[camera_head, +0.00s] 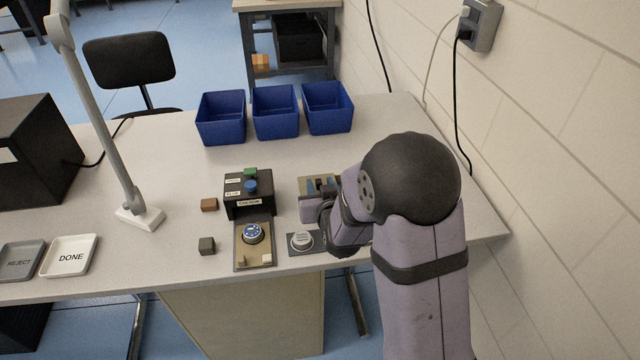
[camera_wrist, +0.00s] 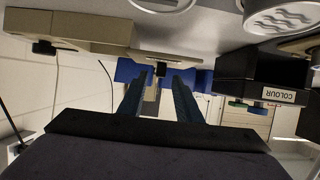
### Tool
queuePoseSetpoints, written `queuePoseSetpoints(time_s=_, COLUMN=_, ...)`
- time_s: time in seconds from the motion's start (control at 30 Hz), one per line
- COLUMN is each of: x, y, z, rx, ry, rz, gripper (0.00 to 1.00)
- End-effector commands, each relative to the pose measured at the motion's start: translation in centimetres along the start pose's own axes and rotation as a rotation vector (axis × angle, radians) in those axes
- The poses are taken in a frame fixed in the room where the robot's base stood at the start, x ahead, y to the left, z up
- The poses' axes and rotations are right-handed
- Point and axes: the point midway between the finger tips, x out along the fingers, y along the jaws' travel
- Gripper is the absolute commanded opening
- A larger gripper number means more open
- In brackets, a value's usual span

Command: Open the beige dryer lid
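In the head view, a low beige unit (camera_head: 304,182), apparently the dryer, lies beside the black COLOUR press, partly hidden by my gripper. In the wrist view, which is upside down, a flat beige lid (camera_wrist: 181,58) with a small dark knob (camera_wrist: 160,69) lies low and looks shut. My gripper (camera_wrist: 156,82) is open, with two dark blue fingers on either side of the knob's line of sight. I see no contact; whether the knob is between the tips is unclear. My gripper (camera_head: 318,186) is over the unit in the head view.
The black COLOUR press (camera_head: 249,193) stands left of my gripper, with a blue badge (camera_head: 253,233) before it. A pale round piece (camera_head: 301,240) lies nearer the front. Blue bins (camera_head: 276,112) stand behind. A beige box (camera_wrist: 95,28) is close on the left in the wrist view.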

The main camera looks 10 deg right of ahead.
Motion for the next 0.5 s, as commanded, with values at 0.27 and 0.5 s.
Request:
queuePoseSetpoints(time_s=0.27, x=-3.6, y=0.0, z=0.0, rx=0.0, ry=0.002, rz=0.0, gripper=0.31)
queuePoseSetpoints(time_s=0.5, x=-5.4, y=0.0, z=0.0, rx=0.0, ry=0.001, rz=0.0, gripper=0.31)
